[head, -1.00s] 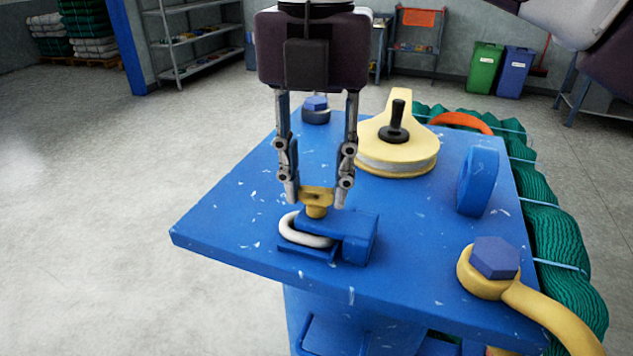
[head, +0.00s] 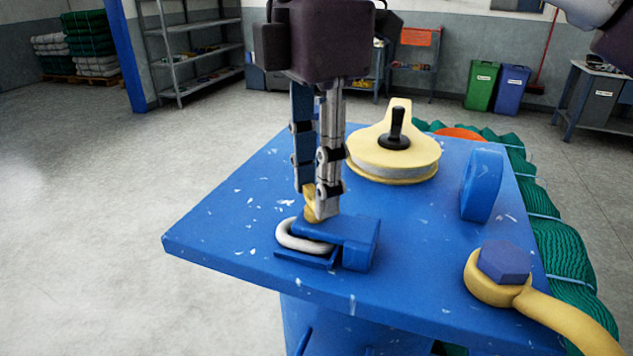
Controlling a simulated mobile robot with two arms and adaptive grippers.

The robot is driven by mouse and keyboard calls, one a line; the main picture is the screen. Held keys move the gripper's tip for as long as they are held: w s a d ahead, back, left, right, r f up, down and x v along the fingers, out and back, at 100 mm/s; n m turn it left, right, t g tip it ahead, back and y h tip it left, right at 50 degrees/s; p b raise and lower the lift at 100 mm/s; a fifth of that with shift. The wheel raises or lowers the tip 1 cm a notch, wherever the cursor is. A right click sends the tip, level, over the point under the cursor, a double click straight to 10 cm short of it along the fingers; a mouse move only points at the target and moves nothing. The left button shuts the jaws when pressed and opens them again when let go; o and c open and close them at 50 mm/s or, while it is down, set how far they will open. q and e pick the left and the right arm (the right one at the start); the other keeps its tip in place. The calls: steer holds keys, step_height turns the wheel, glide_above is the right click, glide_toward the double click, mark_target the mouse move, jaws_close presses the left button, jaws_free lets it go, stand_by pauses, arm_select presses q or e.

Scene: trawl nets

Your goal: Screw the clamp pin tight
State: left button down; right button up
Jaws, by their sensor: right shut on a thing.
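The clamp pin (head: 309,207) is yellow with a flat winged head and stands upright in the blue clamp block (head: 362,243) on the blue table. A pale oval link (head: 300,238) sits in the block's left side, under the pin. My right gripper (head: 318,198) comes down from above and is shut on the pin's head. The pin's lower part is partly hidden. My left gripper is not in view.
A cream pulley block with a black handle (head: 394,140) stands behind on the table (head: 228,225). Green net (head: 567,250) lies along the right edge. The table's left part is clear.

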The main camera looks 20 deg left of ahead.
steer(key=m+b, duration=0.1)
steer(key=m, duration=0.3)
steer(key=shift+m, duration=0.3)
steer(key=shift+m+b, duration=0.6)
steer(key=shift+m, duration=1.7)
steer(key=shift+r, duration=0.1)
steer(key=o, duration=1.2)
steer(key=shift+a, duration=0.1)
steer(key=shift+c, duration=0.2)
